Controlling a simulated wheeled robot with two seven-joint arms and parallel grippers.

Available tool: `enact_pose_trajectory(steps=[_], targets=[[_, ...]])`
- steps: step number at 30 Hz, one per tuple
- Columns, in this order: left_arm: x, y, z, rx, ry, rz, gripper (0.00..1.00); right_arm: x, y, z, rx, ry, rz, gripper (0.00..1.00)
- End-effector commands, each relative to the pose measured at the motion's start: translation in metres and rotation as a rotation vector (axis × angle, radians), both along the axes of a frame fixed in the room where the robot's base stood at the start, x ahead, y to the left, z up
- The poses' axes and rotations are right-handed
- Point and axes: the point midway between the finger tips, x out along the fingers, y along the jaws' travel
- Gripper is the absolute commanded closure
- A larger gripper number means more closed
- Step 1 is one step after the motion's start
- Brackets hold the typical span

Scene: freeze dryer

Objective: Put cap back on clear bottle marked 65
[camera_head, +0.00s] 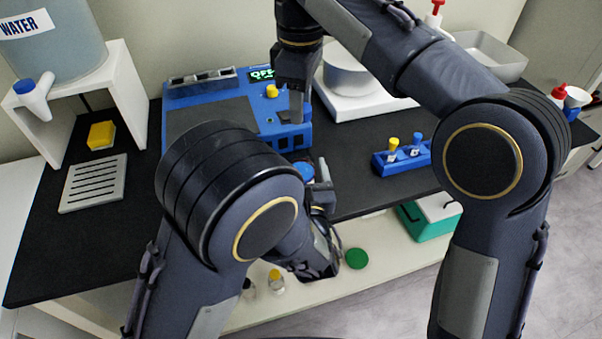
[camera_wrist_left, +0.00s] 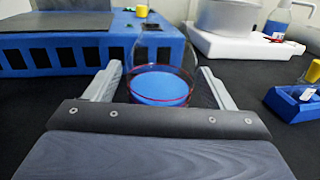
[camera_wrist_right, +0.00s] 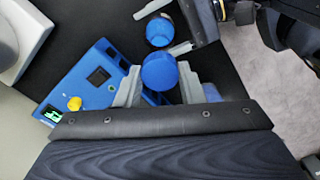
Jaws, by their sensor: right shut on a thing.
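A clear bottle (camera_wrist_left: 162,60) with blue contents and a red line stands between the fingers of my left gripper (camera_wrist_left: 160,78) on the black counter. Small gaps seem to show beside it. No number is readable. In the right wrist view the bottle (camera_wrist_right: 160,30) lies just beyond my right gripper (camera_wrist_right: 158,76). My right gripper is shut on a round blue cap (camera_wrist_right: 160,70). In the head view my right gripper (camera_head: 296,115) hangs in front of the blue machine, above and behind my left gripper (camera_head: 318,188). The bottle's blue (camera_head: 304,170) is partly hidden there.
The blue machine (camera_head: 182,97) with a yellow knob stands behind. A blue rack (camera_head: 400,160) with two capped vials is to the right. A pan on a white scale (camera_head: 365,103) is at the back. Below the counter is a shelf with small bottles and a green lid (camera_head: 356,258).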

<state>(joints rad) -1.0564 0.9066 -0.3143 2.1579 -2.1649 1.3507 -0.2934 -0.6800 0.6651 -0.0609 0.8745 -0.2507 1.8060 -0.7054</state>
Motion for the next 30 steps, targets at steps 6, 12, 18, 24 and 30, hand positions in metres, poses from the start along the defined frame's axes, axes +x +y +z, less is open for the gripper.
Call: enact_pose_trajectory(steps=[6,12,18,24,30], targets=[[0.0,0.0,0.0,0.0,0.0,0.0,0.53,0.0,0.0,0.0,0.0,0.0,0.0,0.86],[0.0,0.0,0.0,0.0,0.0,0.0,0.8,0.0,0.0,0.0,0.0,0.0,0.0,0.86],[0.0,0.0,0.0,-0.001,0.0,0.0,0.86,0.0,0.0,-0.01,-0.001,0.002,0.0,0.86],[0.0,0.0,0.0,-0.001,-0.001,0.0,0.86,-0.001,-0.001,-0.039,-0.001,0.002,-0.001,0.86],[0.0,0.0,0.0,-0.001,-0.001,0.0,0.86,0.0,-0.001,-0.05,0.001,0.0,0.0,0.86]])
